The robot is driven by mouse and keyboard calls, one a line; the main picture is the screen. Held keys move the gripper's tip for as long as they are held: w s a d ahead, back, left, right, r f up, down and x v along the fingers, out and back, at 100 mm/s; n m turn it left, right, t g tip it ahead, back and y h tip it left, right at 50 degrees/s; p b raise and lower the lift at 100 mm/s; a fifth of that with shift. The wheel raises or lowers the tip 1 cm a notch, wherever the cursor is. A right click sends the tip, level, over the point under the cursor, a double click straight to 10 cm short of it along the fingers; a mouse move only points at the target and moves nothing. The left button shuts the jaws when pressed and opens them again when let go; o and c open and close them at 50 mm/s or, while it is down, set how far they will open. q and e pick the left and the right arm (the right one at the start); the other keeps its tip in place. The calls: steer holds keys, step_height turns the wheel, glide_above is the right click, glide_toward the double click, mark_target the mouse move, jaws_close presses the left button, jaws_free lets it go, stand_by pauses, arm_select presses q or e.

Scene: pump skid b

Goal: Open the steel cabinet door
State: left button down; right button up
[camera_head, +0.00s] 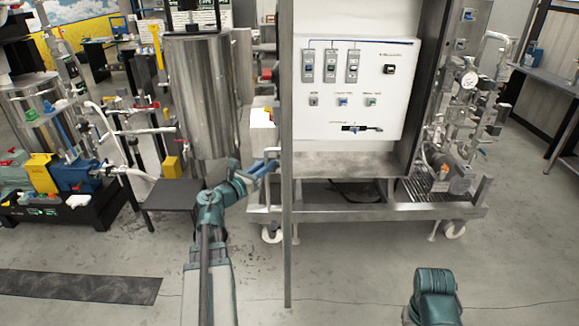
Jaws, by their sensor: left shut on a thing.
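The steel cabinet (412,80) stands in the middle of the head view, on a wheeled frame. Its door (287,220) is swung open and shows nearly edge-on as a tall thin grey strip at the cabinet's left. My left arm reaches up from below, and my left gripper (266,166) is at the left side of the door, shut on the door handle. The fingers are small here and the handle is mostly hidden. My right arm shows only as a teal link at the lower right; its gripper is out of view.
Inside the cabinet is a white control panel (375,95) with switches. Pipes and a gauge (469,79) are on its right. A steel tank (200,100) and a dark low platform (172,194) stand left of the door. The floor in front is clear.

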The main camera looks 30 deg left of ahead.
arm_select(q)
steer(key=s+a, duration=0.2)
steer(key=a, duration=0.3)
steer(key=shift+s+a, duration=0.2)
steer(key=shift+a, duration=0.05)
steer(key=shift+r, duration=0.1)
steer(key=c, duration=0.8)
jaws_free()
steer(key=shift+w, duration=0.1)
steer(key=shift+c, duration=0.2)
steer(key=shift+d, duration=0.1)
steer(key=shift+s, duration=0.2)
steer(key=s, duration=1.3)
steer(key=shift+s+a, duration=0.25)
steer(key=shift+a, duration=0.15)
